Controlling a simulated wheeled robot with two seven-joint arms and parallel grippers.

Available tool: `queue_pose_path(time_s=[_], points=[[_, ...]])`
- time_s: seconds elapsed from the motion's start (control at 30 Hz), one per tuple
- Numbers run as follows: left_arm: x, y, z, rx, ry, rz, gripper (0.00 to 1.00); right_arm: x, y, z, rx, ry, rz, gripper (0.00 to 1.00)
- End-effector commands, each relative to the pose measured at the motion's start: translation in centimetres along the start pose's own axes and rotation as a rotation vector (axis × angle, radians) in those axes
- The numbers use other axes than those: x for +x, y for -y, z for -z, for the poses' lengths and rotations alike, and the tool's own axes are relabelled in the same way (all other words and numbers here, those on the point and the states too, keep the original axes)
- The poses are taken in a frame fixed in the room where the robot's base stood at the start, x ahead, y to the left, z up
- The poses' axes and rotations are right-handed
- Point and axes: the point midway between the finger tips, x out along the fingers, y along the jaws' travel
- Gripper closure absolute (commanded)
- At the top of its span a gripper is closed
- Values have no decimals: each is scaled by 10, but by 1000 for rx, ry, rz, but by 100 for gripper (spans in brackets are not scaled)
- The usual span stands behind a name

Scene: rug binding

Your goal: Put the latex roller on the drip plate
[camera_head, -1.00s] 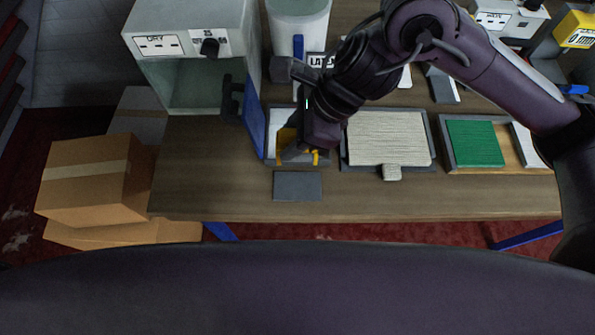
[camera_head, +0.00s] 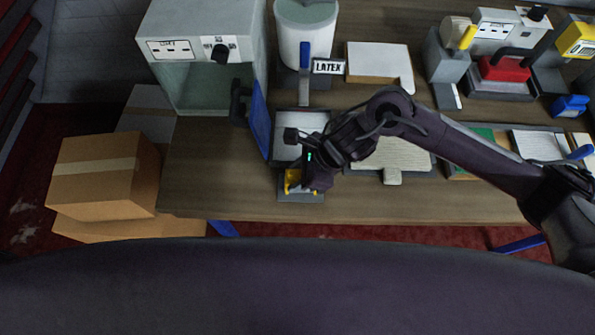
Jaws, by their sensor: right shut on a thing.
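The drip plate seems to be the flat grey plate (camera_head: 314,198) near the table's front edge. My right gripper (camera_head: 296,186) is over this plate, pointing down. It is shut on a yellow part (camera_head: 291,178), which seems to be the latex roller. The gripper and wrist hide most of the roller, and I cannot tell whether it touches the plate. The pale tray (camera_head: 288,124) lies just behind the plate, partly covered by my wrist. My left gripper is not in view.
A grey cabinet (camera_head: 185,20) with an open blue door (camera_head: 257,125) stands left of the tray. A white container (camera_head: 306,25) with a LATEX sign (camera_head: 328,67) stands behind. A beige mat (camera_head: 405,155) lies to the right, under my arm. The table's left front is clear.

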Motion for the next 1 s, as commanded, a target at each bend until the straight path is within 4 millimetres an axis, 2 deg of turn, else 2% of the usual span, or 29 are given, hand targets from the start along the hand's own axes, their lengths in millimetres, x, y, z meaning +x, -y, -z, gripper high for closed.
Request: queue_pose_path(time_s=[0.27,0.3,0.47,0.87,1.0], points=[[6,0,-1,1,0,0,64,3,0,1,-2,3,1,96],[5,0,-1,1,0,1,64,2,0,1,-1,1,0,61],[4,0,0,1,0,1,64,2,0,1,-1,1,0,42],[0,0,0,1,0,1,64,-4,1,-1,-1,1,1,42],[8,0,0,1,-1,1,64,-28,2,0,-5,1,5,42]])
